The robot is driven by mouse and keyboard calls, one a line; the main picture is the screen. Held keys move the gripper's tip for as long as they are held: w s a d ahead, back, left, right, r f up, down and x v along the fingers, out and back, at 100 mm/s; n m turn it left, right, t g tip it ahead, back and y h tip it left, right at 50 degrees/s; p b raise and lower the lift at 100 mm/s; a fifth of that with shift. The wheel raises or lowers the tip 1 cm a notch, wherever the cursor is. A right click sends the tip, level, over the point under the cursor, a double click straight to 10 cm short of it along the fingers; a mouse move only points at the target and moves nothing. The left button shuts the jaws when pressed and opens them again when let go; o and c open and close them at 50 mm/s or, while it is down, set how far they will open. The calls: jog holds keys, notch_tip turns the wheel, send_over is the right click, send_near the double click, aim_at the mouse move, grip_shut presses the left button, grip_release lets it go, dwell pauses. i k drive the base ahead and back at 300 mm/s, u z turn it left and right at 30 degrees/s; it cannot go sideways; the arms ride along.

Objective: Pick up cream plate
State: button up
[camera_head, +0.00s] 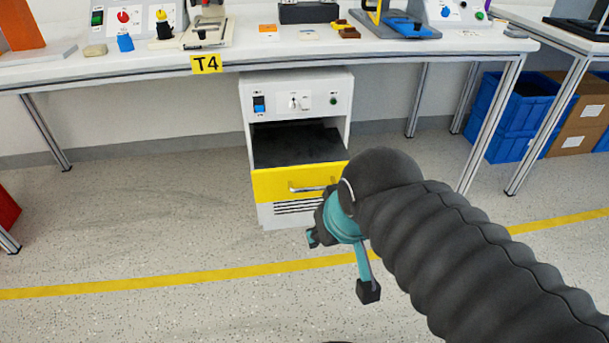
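A flat cream plate (207,40) lies on the white worktable, just above the yellow T4 label, with a small dark part on it. A smaller rounded cream piece (95,50) lies further left; I cannot tell for sure which of the two is the cream plate. My gripper (340,264), with teal fingers and dark tips, hangs over the floor in front of the cabinet, well below and to the right of both. Its fingers are spread apart and nothing shows between them.
Under the table (300,53) stands a white cabinet with a yellow drawer front (290,183). Control boxes and small parts line the tabletop. Blue crates (512,115) and cardboard boxes stand at right.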

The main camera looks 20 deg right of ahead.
aim_at(311, 34)
jog(key=k, duration=1.3)
jog(key=u, duration=0.75)
jog(key=i, duration=2.5)
jog(key=z, duration=1.4)
jog(key=i, duration=0.85)
jog(key=z, duration=0.85)
